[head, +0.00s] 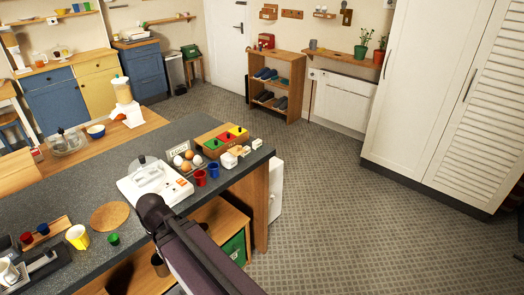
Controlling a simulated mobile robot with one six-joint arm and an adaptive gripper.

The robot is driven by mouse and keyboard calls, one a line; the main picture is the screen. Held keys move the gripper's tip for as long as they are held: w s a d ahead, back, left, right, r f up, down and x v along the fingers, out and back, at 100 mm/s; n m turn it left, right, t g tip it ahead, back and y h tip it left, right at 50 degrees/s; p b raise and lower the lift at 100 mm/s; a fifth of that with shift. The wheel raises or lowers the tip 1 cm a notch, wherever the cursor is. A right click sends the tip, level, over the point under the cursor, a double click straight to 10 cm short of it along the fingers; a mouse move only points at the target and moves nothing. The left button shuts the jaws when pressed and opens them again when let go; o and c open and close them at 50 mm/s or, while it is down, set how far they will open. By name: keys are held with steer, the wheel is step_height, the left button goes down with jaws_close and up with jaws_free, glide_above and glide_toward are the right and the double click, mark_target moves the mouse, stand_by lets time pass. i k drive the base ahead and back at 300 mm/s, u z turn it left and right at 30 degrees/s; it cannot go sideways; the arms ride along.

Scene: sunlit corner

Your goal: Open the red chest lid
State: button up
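A small red box (266,41), which looks like the red chest, stands on top of the wooden shoe rack (292,56) by the far wall, next to the white door. It is small in the head view, and its lid looks closed, though the detail is too fine to be sure. My dark arm reaches up from the bottom of the picture to the near counter edge, far from the red box. My gripper does not show.
A dark counter (75,192) with eggs, cups and a white appliance (155,182) fills the left foreground. A white wardrobe (430,95) stands at right. A wall shelf with plants (345,58) is right of the rack. Open tiled floor (330,200) lies between.

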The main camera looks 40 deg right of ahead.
mark_target(226, 136)
steer(key=z, duration=0.25)
steer(key=k, duration=0.5)
steer(key=z, duration=1)
steer(key=k, duration=0.85)
steer(key=z, duration=0.5)
steer(key=i, duration=1.1)
steer(key=u, duration=0.65)
steer(key=i, duration=0.75)
steer(key=u, duration=0.25)
